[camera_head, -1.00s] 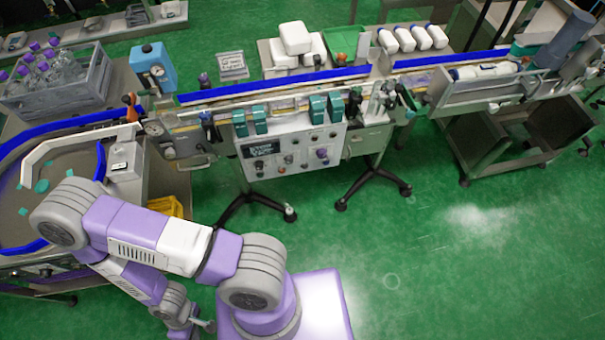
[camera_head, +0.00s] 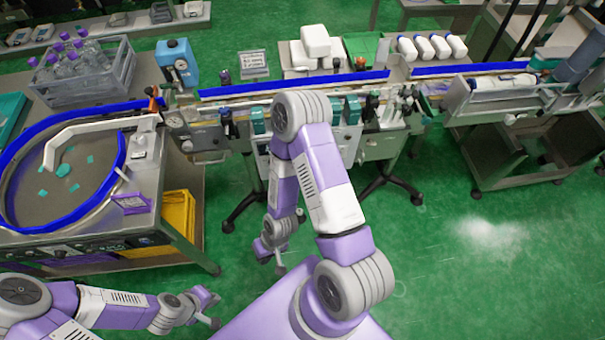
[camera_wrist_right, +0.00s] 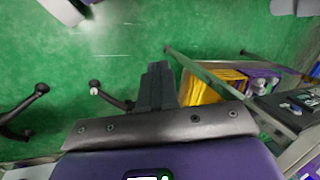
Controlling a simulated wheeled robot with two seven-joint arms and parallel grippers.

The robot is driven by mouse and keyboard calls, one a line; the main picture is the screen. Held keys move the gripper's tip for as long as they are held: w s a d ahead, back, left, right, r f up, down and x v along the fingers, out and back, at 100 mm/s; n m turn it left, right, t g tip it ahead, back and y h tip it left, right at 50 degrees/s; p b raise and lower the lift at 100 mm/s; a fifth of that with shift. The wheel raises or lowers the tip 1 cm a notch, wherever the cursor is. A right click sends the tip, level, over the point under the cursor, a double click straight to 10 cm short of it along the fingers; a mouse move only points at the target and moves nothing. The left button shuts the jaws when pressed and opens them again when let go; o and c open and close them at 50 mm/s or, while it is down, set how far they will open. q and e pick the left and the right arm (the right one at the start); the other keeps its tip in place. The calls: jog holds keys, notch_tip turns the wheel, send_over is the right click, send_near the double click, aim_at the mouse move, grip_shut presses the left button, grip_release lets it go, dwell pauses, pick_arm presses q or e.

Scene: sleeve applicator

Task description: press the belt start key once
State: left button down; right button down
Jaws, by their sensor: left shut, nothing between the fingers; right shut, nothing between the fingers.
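The control panel (camera_head: 262,158) hangs on the front of the conveyor in the head view. My right arm covers most of its face, and I cannot make out the belt start key. My right gripper (camera_head: 279,268) is shut and empty, pointing down over the floor in front of and below the panel. Its closed dark fingers also show in the right wrist view (camera_wrist_right: 156,85), against green floor. My left gripper (camera_head: 214,321) is shut and empty at the bottom of the head view, away from the panel.
The conveyor (camera_head: 240,92) with blue rails runs across the back. A round feeder table (camera_head: 85,205) stands at left, with a yellow crate (camera_head: 178,212) beneath its right side. A crate of bottles (camera_head: 110,80) is behind it. Stand legs (camera_head: 395,187) reach onto the open floor.

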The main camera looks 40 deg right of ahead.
jog(key=shift+d, duration=0.1)
jog(key=s+f+m+g+y+b, duration=0.35)
jog(key=f+m, duration=0.35)
jog(key=m, duration=0.7)
jog(key=w+a+f+m+t+y+b, duration=0.2)
jog(key=w+m+t+y, duration=0.5)
jog(key=m, duration=1.2)
jog(key=w+d+f+m+t+h+b, duration=0.1)
jog(key=w+d+m+t+h, duration=0.4)
jog(key=d+m, duration=0.5)
jog(key=w+d+f+m+t+h+b, duration=0.1)
jog(key=w+d+f+m+t+h, duration=0.3)
jog(key=w+d+m+t, duration=0.3)
jog(key=w+d+m+h, duration=0.1)
jog(key=d+m, duration=0.2)
jog(key=m, duration=0.4)
